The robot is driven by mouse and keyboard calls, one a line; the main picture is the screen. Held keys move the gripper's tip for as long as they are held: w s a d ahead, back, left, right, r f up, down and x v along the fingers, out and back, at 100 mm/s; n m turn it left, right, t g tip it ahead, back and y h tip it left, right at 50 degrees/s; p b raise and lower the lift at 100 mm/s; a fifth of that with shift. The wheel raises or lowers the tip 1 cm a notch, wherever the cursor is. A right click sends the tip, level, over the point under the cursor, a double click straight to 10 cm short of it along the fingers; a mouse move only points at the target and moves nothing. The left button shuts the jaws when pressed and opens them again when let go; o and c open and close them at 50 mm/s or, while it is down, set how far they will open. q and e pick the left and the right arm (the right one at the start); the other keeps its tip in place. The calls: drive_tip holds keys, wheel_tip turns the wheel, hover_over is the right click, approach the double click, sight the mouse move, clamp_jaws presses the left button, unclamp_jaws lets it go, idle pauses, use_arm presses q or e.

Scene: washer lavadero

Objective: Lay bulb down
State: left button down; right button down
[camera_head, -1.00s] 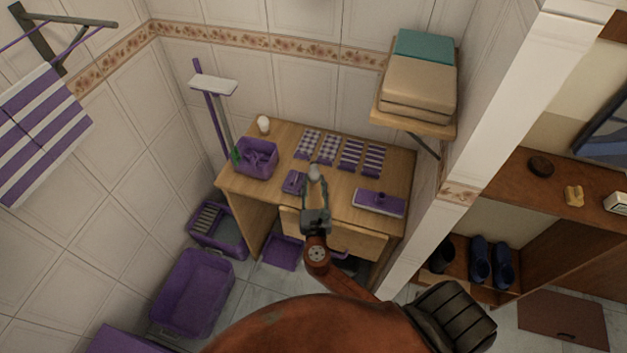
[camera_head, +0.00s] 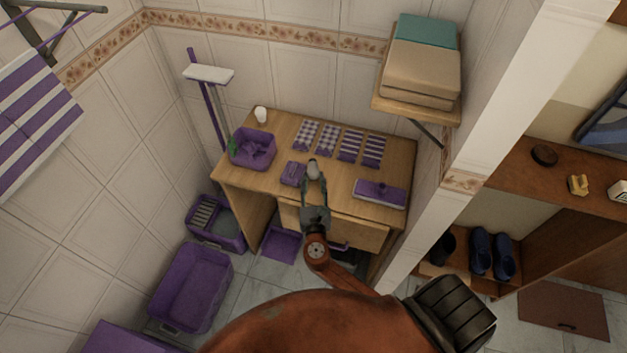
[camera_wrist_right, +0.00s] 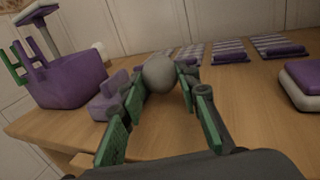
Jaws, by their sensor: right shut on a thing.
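The bulb (camera_head: 313,168) is a small pale, rounded thing held at the tips of my right gripper (camera_head: 313,179), over the front part of the wooden table (camera_head: 335,195). In the right wrist view, the round grey-white bulb (camera_wrist_right: 159,74) sits between the green-padded fingers of the right gripper (camera_wrist_right: 160,83), which are shut on it. The bulb's lower part is hidden by the fingers. I cannot tell whether it touches the tabletop. My left gripper is not in view.
A purple basket (camera_head: 238,154), a white cup (camera_head: 260,114), a purple block (camera_head: 293,173), several folded cloths (camera_head: 349,145) and a purple-and-white brush head (camera_head: 380,193) are on the table. Bare wood lies right of the bulb. A shelf (camera_head: 415,109) with folded towels hangs at upper right.

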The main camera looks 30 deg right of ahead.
drive_tip(key=shift+f+b, duration=0.5)
drive_tip(key=shift+f, duration=0.45)
drive_tip(key=c, duration=1.3)
unclamp_jaws()
drive_tip(key=shift+o, duration=0.4)
drive_tip(key=o, duration=0.5)
drive_tip(key=shift+r, duration=0.1)
wheel_tip(320, 180, up, 7)
drive_tip(key=p, duration=0.7)
